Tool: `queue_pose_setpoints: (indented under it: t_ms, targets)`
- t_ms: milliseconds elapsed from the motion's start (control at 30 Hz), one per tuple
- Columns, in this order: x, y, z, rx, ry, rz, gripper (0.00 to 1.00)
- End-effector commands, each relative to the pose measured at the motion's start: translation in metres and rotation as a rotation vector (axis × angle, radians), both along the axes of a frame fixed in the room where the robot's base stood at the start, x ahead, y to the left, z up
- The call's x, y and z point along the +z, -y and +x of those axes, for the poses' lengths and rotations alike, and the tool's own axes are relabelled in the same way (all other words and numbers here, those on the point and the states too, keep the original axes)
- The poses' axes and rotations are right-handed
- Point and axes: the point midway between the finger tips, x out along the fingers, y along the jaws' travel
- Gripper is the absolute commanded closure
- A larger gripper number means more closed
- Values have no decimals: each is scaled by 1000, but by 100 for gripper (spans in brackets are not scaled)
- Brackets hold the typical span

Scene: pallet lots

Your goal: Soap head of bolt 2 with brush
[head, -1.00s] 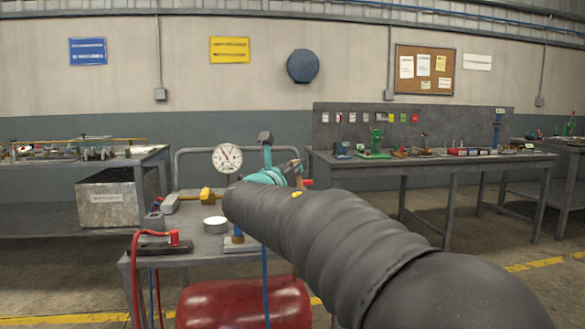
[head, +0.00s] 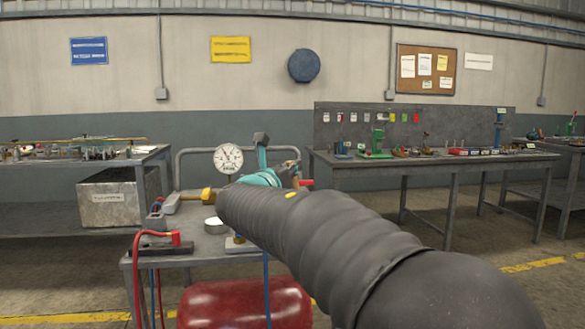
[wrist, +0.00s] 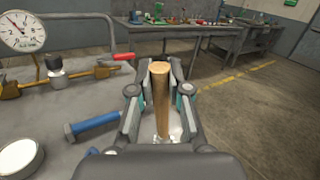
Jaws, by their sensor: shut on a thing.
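My gripper (wrist: 161,105) is shut on a wooden stick (wrist: 161,85), which looks like the brush's handle. Its far end rises between the fingers. A pale, blurred patch sits at its lower end, perhaps bristles or foam. I cannot tell which part is bolt 2. A blue rod with a hex-shaped end (wrist: 92,126) lies left of the gripper in the wrist view, apart from it.
A round white-topped tin (head: 215,225) stands on the grey table (head: 190,250); it also shows in the wrist view (wrist: 20,157). A pressure gauge (head: 228,159) and brass pipe (wrist: 85,76) stand behind. A red tank (head: 240,304) is below. Workbenches line the wall.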

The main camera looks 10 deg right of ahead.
Motion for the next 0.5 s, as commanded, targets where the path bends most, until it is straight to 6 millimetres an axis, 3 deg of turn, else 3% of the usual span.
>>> queue_pose_setpoints:
  t_ms: [500]
  targets:
    - [7, -4, 0, 0, 1, 0, 100]
